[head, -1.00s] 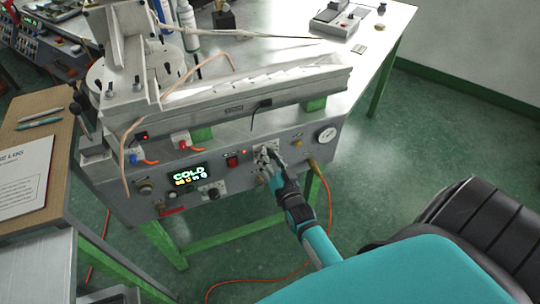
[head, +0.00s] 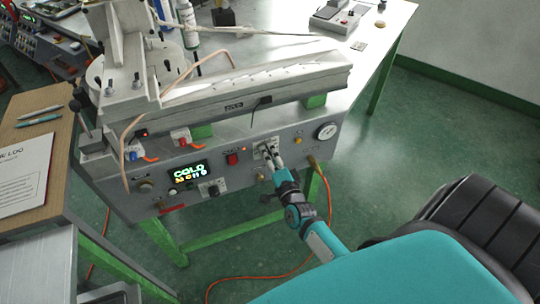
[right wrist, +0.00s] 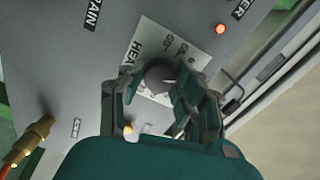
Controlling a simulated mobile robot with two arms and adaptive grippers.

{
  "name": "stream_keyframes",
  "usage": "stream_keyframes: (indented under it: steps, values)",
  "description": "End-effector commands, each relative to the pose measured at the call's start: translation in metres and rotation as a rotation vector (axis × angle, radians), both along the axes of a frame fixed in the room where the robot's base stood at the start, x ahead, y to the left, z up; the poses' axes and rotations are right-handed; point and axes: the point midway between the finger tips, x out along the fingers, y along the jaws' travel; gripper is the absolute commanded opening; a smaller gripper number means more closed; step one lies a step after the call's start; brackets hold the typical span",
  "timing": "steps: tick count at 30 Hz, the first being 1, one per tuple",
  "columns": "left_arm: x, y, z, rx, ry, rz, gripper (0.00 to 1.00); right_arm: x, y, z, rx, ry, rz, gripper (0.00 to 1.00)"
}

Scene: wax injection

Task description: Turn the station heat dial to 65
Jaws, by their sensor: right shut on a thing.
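The heat dial (right wrist: 158,76) is a dark round knob on a white scale plate (right wrist: 150,50) marked "HEA…"; part of the lettering and numbers is hidden or too small to read. In the head view the plate (head: 262,143) is on the front panel of the grey station. My right gripper (right wrist: 155,88) is shut on the dial, with one finger on each side; it also shows in the head view (head: 270,153). The station display (head: 189,173) reads "COLD", with smaller coloured characters below. My left gripper is out of view.
A red switch (head: 232,159) is left of the dial and a pressure gauge (head: 326,131) is to its right. A brass fitting with an orange hose (head: 312,161) is close by at the right. A wooden desk (head: 50,150) stands at the left.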

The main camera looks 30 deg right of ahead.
Motion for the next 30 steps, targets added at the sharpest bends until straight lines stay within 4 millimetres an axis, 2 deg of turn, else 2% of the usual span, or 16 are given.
stream_keyframes:
  steps: [10,26,27,30]
  values:
    - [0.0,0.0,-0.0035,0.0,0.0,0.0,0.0,0.001,-0.0016,0.0026,0.125,-0.034,-0.002,0.0]
    - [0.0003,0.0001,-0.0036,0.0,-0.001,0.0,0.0,0.001,-0.0019,0.003,0.142,-0.039,-0.002,0.0]
    - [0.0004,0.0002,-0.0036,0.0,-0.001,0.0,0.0,0.001,-0.0019,0.003,0.142,-0.039,-0.002,0.37]
    - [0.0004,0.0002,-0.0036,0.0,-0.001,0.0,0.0,0.0008,-0.0015,0.0023,0.142,-0.037,-0.002,0.5]
